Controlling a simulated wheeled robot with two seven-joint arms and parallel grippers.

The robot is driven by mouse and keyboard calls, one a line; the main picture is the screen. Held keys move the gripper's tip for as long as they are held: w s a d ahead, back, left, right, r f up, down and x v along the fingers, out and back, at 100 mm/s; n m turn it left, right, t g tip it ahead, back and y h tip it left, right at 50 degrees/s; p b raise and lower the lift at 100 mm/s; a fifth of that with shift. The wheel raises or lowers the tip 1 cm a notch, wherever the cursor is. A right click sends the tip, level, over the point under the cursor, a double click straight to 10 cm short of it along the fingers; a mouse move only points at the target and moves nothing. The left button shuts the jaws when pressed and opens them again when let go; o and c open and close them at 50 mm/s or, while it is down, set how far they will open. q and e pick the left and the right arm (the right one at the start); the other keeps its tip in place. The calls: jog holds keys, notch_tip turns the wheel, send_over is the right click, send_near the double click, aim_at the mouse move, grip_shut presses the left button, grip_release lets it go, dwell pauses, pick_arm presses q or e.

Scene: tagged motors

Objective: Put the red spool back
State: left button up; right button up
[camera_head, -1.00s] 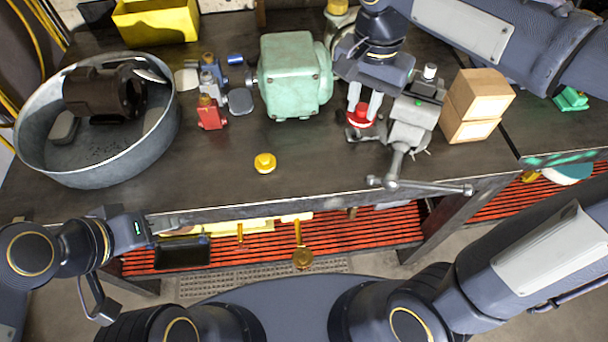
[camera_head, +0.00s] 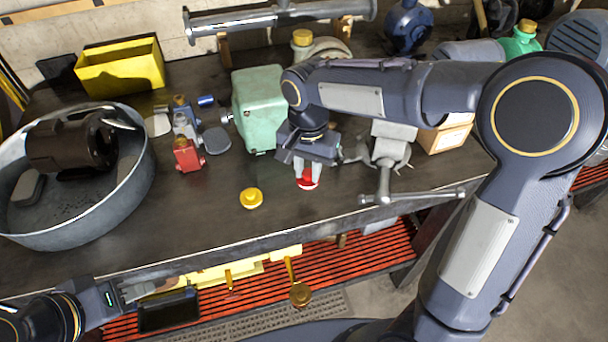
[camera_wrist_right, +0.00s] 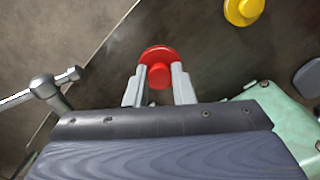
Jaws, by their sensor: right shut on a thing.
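The red spool (camera_head: 307,182) is held between the fingers of my right gripper (camera_head: 308,172), which is shut on it. It also shows in the right wrist view (camera_wrist_right: 158,56) between the two grey fingertips (camera_wrist_right: 160,82). The spool is over the workbench (camera_head: 300,225), left of the vise; whether it touches the top I cannot tell. A yellow spool (camera_head: 251,198) stands on the bench to its left and also shows in the right wrist view (camera_wrist_right: 243,10). My left gripper (camera_head: 135,290) is low at the left, by the bench's front edge; its fingers are hard to make out.
The green motor (camera_head: 257,105) stands behind and left of my right gripper. The vise (camera_head: 387,155) with its long handle is to the right. A round metal tub (camera_head: 140,185) holds a brown motor (camera_head: 72,145).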

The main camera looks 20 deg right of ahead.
aim_at(304, 179)
jog(key=w+f, duration=0.2)
jog(key=shift+w+f, duration=0.1)
jog(key=shift+f, duration=0.2)
jog(key=shift+w+f, duration=0.15)
jog(key=shift+f, duration=0.75)
jog(key=shift+w+f, duration=0.1)
jog(key=shift+f, duration=0.8)
jog(key=shift+f, duration=0.2)
jog(key=o, duration=0.8)
notch_tip(304, 179, up, 12)
jog(key=shift+r, duration=0.1)
jog(key=shift+d+r, duration=0.1)
jog(key=shift+r, duration=0.05)
